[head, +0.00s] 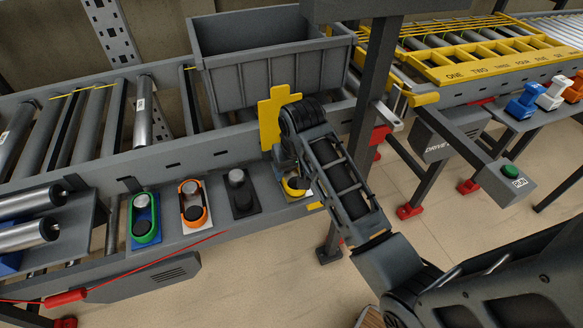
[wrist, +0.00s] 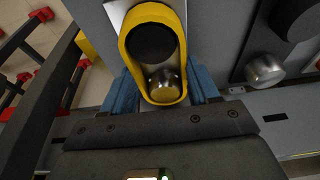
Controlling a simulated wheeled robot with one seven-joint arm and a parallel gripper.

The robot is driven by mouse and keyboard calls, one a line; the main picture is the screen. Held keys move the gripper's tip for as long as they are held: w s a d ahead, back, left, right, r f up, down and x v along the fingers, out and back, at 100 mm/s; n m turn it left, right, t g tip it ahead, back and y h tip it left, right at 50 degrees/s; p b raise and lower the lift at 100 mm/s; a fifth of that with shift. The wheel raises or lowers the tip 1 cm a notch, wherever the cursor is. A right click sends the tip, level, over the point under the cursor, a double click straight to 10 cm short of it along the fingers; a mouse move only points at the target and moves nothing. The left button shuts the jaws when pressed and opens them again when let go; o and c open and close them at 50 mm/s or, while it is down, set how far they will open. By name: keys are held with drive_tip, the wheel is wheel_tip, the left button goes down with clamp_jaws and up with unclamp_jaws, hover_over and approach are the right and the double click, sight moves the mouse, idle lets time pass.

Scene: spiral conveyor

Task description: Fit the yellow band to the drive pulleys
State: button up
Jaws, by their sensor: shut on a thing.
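The yellow band (wrist: 126,52) is an elongated loop in the wrist view. It surrounds a black pulley (wrist: 151,42) and a silver pulley (wrist: 163,77) on a pale plate. Whether it sits fully down on them I cannot tell. My gripper (wrist: 163,84) has its blue fingers on either side of the band's near end, shut on it. In the head view my gripper (head: 287,167) reaches down over the rightmost pulley pair, and part of the yellow band (head: 291,190) shows below it. My wrist hides the rest.
To the left are a bare pulley pair (head: 240,190), a pair with an orange band (head: 193,203) and a pair with a green band (head: 145,218). A yellow upright plate (head: 271,118) and a grey bin (head: 262,62) stand behind. A dark post (head: 366,125) rises close to the right of my gripper.

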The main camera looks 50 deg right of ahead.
drive_tip(key=shift+f, duration=0.25)
drive_tip(key=o, duration=1)
drive_tip(key=shift+c, duration=0.2)
drive_tip(key=shift+r, duration=0.15)
drive_tip(key=v, duration=0.7)
drive_tip(key=shift+s+r, duration=0.15)
drive_tip(key=shift+r, duration=0.1)
drive_tip(key=shift+a, duration=0.1)
